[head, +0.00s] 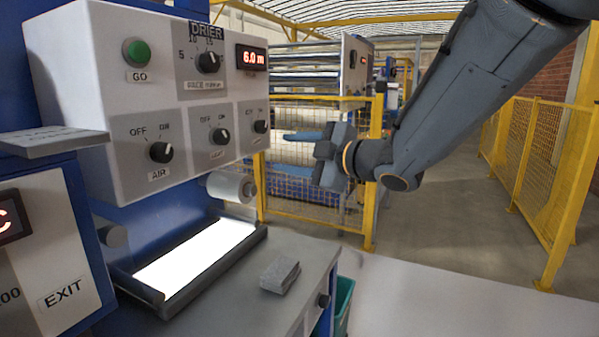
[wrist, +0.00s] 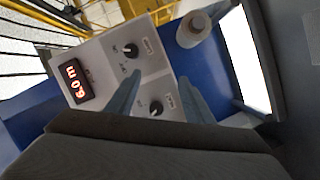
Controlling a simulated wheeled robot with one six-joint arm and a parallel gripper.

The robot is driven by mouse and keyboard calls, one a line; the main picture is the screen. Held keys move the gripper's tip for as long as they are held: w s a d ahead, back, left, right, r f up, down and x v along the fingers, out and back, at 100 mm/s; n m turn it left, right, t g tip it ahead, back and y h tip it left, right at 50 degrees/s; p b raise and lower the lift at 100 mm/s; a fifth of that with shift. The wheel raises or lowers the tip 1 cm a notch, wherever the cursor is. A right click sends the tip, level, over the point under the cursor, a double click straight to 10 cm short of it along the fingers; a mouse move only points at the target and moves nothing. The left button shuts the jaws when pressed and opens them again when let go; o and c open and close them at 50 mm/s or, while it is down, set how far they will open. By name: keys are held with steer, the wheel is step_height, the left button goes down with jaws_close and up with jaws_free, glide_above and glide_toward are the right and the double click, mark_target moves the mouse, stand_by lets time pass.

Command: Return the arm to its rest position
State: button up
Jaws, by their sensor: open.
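My arm (head: 455,95) comes in from the upper right of the head view and reaches left and down. My gripper (head: 318,160) hangs in the air to the right of the drier's control panel (head: 120,100), apart from it. In the wrist view my gripper (wrist: 160,88) shows two blue-grey fingers spread apart with nothing between them. Behind them lie the panel's dark knobs (wrist: 131,50) and the red 6.0 m display (wrist: 75,82).
A white roller (head: 230,187) sits below the panel, above a bright lit tray (head: 262,233). A small grey block (head: 280,275) lies on the counter. Yellow mesh fences (head: 540,150) stand behind and at right. The floor (head: 450,220) between them is clear.

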steer(key=w+d+f+m+t+h, duration=0.2)
steer(key=d+f+m+h, duration=0.45)
steer(key=d, duration=0.35)
steer(key=s+d+f+m+g+h+p, duration=0.2)
steer(key=s+d+f+m+g+h, duration=0.5)
steer(key=s+d+f+m, duration=0.4)
steer(key=s+d+f, duration=0.4)
steer(key=s+f, duration=0.1)
steer(key=shift+f+m+g, duration=0.15)
steer(key=shift+m+g, duration=0.15)
steer(key=shift+m, duration=0.05)
steer(key=s+f+m+g, duration=0.1)
steer(key=s, duration=0.3)
steer(key=s+f+m+g, duration=0.1)
steer(key=s+g, duration=0.1)
steer(key=s, duration=0.2)
steer(key=s+f+m+g, duration=0.1)
steer(key=s+m, duration=0.1)
steer(key=s, duration=0.2)
steer(key=shift+s+g+y+p, duration=0.25)
steer(key=shift+s+g+p, duration=0.1)
steer(key=shift+g, duration=0.05)
steer(key=shift+c, duration=0.2)
